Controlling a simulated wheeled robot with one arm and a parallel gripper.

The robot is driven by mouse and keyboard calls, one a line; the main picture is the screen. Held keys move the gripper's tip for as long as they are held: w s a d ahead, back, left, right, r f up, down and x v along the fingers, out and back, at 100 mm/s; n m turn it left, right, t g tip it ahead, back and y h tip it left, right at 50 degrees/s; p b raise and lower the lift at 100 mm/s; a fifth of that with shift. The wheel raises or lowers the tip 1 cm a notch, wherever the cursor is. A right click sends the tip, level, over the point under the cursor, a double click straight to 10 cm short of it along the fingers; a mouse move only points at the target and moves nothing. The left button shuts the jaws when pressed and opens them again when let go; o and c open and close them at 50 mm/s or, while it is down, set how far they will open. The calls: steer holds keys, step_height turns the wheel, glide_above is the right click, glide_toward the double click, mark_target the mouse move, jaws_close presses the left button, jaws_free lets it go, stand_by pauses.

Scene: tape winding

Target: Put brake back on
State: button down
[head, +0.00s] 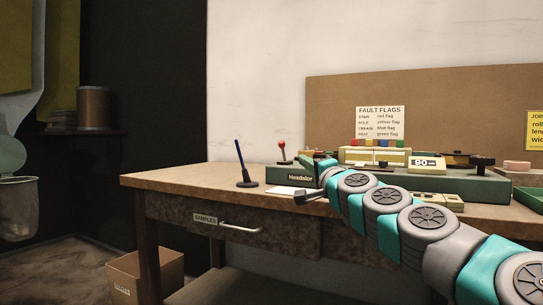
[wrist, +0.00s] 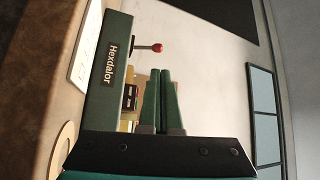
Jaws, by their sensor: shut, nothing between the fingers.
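The winding machine has a green base (head: 413,180) with a name plate at its left end, and it stands on the wooden bench. A lever with a red ball knob (head: 281,144) rises at the machine's left end; I take it for the brake. The red knob (wrist: 158,47) also shows in the wrist view, on a dark rod from the green base (wrist: 103,75). My gripper (wrist: 160,73) is shut and empty, its two green fingers side by side. It is apart from the knob in that picture; the depth between them is hard to tell.
A pen in a dark stand (head: 242,165) stands on the bench (head: 180,180) left of the machine. A counter reading 90 (head: 427,163) and a dark knob (head: 482,162) are on the machine. A drawer labelled SAMPLES (head: 230,228) is below. The bench's left end is clear.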

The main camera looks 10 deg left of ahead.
steer(key=shift+w+d+f+m, duration=0.1)
steer(key=shift+w+d+m, duration=0.05)
steer(key=shift+w+m, duration=0.2)
